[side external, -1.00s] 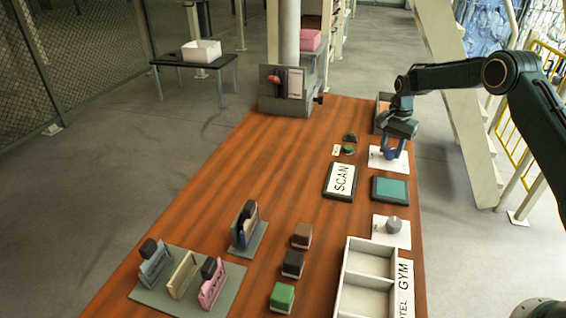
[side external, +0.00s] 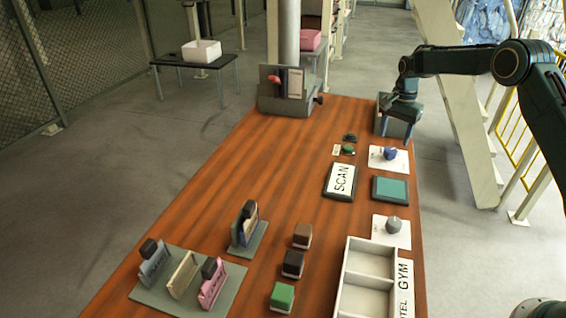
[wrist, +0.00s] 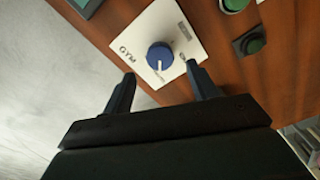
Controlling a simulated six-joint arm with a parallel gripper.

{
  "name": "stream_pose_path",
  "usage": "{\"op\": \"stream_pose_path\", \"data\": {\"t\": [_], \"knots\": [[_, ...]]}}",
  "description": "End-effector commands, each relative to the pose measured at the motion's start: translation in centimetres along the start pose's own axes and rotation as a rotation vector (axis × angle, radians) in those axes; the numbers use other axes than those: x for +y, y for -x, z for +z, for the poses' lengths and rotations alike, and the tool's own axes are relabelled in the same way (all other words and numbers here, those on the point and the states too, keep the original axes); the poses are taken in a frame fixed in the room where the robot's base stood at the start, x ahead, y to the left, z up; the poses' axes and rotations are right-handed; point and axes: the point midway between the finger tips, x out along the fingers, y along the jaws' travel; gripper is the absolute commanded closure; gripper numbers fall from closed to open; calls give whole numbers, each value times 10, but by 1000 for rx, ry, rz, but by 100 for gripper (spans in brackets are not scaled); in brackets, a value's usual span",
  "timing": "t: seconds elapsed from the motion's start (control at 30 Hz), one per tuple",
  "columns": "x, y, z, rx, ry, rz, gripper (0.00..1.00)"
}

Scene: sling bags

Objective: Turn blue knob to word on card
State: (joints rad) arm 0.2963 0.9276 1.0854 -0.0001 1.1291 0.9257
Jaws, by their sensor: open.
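The blue knob (side external: 390,153) sits on a white plate (side external: 402,162) near the table's right edge. In the wrist view the blue knob (wrist: 160,54) has a white mark pointing toward the bottom of the picture. Its white plate (wrist: 146,36) reads GYM at left; the other labels are too blurred to read. My gripper (side external: 397,133) is open and empty, above and beyond the knob and apart from it. Its fingers (wrist: 159,71) are spread in the wrist view.
A grey knob (side external: 393,225) sits on a second white plate nearer the front. A SCAN sign (side external: 341,180), a teal pad (side external: 391,189) and a green button (side external: 348,149) lie close to the blue knob. A white divided tray (side external: 368,262) stands at front right.

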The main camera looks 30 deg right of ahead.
Motion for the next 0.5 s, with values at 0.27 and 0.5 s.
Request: {"op": "stream_pose_path", "data": {"t": [0.27, 0.5], "knots": [[0, 49, 0, 2, 0, -2, 41], [0, 78, 0, 1, 0, -2, 41]]}}
